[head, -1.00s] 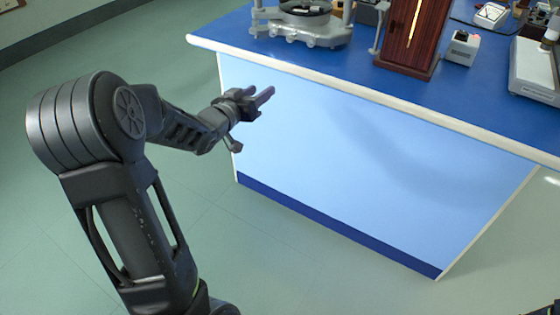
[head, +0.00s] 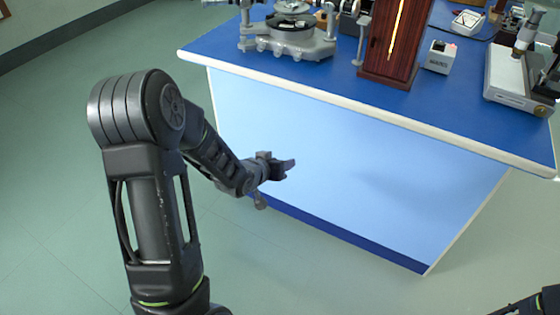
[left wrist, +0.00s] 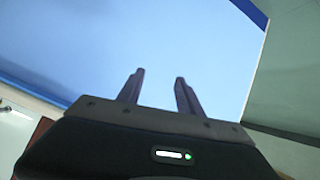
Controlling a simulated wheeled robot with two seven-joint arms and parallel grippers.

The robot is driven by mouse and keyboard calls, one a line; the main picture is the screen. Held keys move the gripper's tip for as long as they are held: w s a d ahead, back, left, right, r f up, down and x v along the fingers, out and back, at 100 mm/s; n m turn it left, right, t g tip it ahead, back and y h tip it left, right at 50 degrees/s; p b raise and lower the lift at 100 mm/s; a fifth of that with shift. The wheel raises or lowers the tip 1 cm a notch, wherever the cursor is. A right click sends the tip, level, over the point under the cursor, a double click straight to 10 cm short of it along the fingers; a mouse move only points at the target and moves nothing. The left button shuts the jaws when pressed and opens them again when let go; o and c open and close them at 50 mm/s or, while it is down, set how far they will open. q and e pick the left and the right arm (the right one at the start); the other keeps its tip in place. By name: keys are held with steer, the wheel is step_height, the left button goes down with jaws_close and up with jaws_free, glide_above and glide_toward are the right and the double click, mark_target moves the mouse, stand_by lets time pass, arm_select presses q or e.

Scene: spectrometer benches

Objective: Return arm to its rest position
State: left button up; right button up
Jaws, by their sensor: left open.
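My left arm (head: 150,200) comes in from the left in the head view, bent at its elbow. My left gripper (head: 286,166) is in front of the light blue side of the bench, below the level of the blue top. In the left wrist view, the two fingers of the left gripper (left wrist: 159,90) are apart with nothing between them. A small part of my right arm (head: 535,305) shows at the bottom right corner; its gripper is out of the frame.
The bench (head: 330,140) has a blue top with a white edge. On it stand a grey spectrometer (head: 290,38), a wooden lamp housing (head: 395,45), a small white box (head: 439,57), a meter (head: 467,21) and a microscope-like instrument (head: 519,85). Green floor (head: 60,130) is clear at the left.

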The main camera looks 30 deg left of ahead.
arm_select(q)
steer(key=shift+s+f, duration=0.1)
steer(key=shift+f, duration=0.1)
stand_by(0.5)
steer(key=s+d+f+g+h, duration=0.2)
steer(key=s+d+f+g, duration=0.3)
steer(key=s+d+f, duration=0.7)
steer(key=s+d+f+m+g+h, duration=0.1)
steer(key=s+d+f+g, duration=0.25)
steer(key=s+d, duration=0.4)
steer(key=s+d+f+m+g+h, duration=0.1)
steer(key=s+d+f+g, duration=0.1)
steer(key=s+d+f, duration=0.45)
step_height(320, 180, up, 16)
steer(key=s+d+p, duration=0.1)
steer(key=s+p, duration=0.1)
steer(key=p, duration=1.3)
steer(key=shift+d+f, duration=0.15)
steer(key=shift+d, duration=0.05)
arm_select(e)
step_height(320, 180, up, 15)
steer(key=s+a, duration=0.1)
steer(key=a, duration=0.1)
steer(key=shift+s, duration=0.4)
